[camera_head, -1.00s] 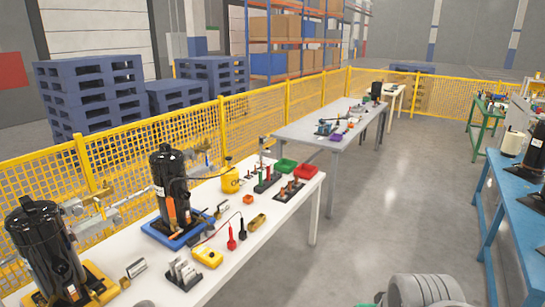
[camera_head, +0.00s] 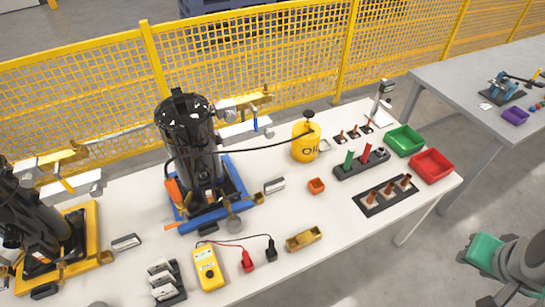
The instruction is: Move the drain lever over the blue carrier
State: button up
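The blue carrier (camera_head: 240,180) lies on the white table and bears a tall black compressor (camera_head: 187,125). Behind and right of the compressor, a brass fitting (camera_head: 258,99) runs over a white block, and a small blue lever (camera_head: 255,122) hangs down from it. This looks like the drain lever, but I cannot be sure. A grey round piece also shows at the carrier's front edge. A grey and teal part of my arm shows at the lower right, beyond the table's end and far from the carrier. No gripper fingers are visible.
A yellow carrier (camera_head: 90,222) with a second black compressor stands at left. A yellow meter (camera_head: 208,268), brass block (camera_head: 303,239), yellow oil can (camera_head: 305,142), tool racks, a green bin (camera_head: 405,140) and a red bin (camera_head: 432,165) share the table. A yellow mesh fence runs behind.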

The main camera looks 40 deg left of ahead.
aim_at(226, 198)
jog(key=i, duration=2.3)
jog(key=u, duration=5.05)
